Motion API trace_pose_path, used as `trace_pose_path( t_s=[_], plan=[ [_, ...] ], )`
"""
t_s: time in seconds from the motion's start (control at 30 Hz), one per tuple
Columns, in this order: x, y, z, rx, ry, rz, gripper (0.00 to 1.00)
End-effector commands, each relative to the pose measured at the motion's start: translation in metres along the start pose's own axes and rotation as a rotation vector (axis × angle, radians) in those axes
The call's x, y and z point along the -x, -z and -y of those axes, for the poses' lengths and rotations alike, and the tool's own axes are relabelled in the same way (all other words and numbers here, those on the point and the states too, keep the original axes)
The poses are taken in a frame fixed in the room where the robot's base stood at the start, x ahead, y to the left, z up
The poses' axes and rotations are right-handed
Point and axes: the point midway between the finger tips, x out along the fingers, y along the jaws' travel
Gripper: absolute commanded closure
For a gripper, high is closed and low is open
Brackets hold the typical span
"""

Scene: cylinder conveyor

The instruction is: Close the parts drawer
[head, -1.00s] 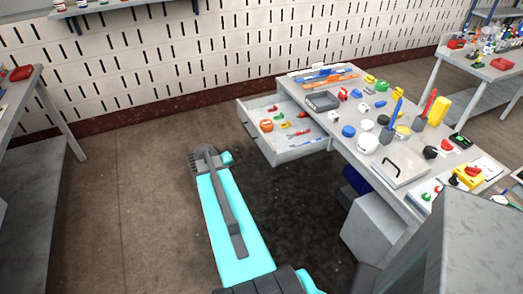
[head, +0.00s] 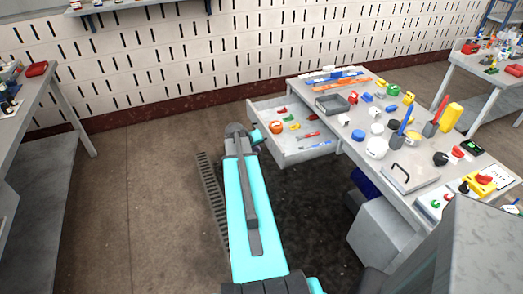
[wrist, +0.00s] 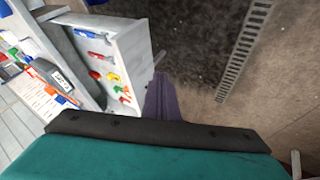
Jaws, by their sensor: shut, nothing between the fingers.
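The parts drawer (head: 312,153) is pulled out from the left side of the grey workbench (head: 372,150). Several small coloured parts lie in it. In the head view my gripper (head: 258,138) is at the drawer's outer left end, where my arm partly covers the front panel. The fingertips are hard to make out there. In the wrist view the dark fingers (wrist: 158,97) are shut and empty, beside the outer face of the drawer (wrist: 133,50). I cannot tell whether they touch it.
The workbench top holds a grey tray (head: 332,106), cups and many small items. A grey cabinet (head: 380,232) stands under it. A floor grate (head: 212,195) lies left of my arm. The floor left of the drawer is clear. Another table (head: 60,100) stands far left.

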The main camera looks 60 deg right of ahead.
Motion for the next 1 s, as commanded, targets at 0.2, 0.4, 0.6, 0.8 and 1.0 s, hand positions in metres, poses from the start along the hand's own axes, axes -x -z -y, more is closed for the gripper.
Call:
trace_pose_path(
  t_s=[0.2, 0.4, 0.6, 0.8, 1.0],
  plan=[
    [-0.018, 0.001, 0.0, 0.001, 0.0, 0.002, 1.0],
    [-0.04, 0.002, 0.0, 0.0, 0.0, 0.002, 1.0],
    [-0.061, 0.002, -0.001, -0.001, 0.0, 0.002, 1.0],
    [-0.081, 0.002, 0.0, 0.0, 0.0, 0.002, 1.0],
    [-0.097, 0.002, -0.008, -0.002, -0.001, 0.002, 1.0]
  ],
)
